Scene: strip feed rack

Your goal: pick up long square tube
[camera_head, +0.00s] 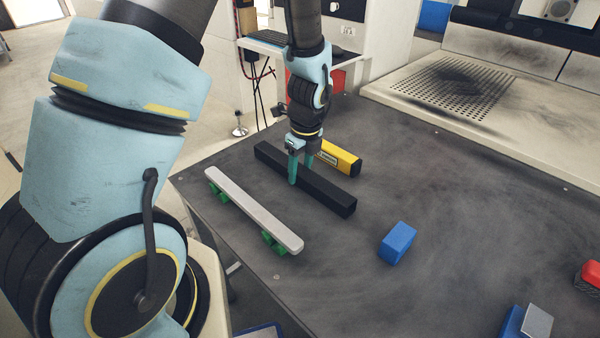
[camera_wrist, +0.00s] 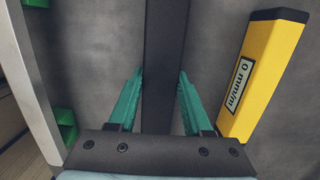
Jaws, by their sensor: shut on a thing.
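The long square tube (camera_head: 328,192) is a black bar lying diagonally near the back left of the dark table. My gripper (camera_head: 300,174) points down with its green fingers on either side of the tube, partway along it. In the wrist view the tube (camera_wrist: 166,35) runs up the middle between the fingertips (camera_wrist: 161,76), which are closed onto its sides. Whether the tube is lifted off the table at all I cannot tell. The fingers hide a short part of it in the head view.
A yellow level (camera_head: 341,158) lies close behind the tube, at its right in the wrist view. A pale grey bar (camera_head: 252,208) on green supports (camera_head: 272,241) stands left. A blue block (camera_head: 397,243) lies to the right. The table (camera_head: 400,170) is clear between.

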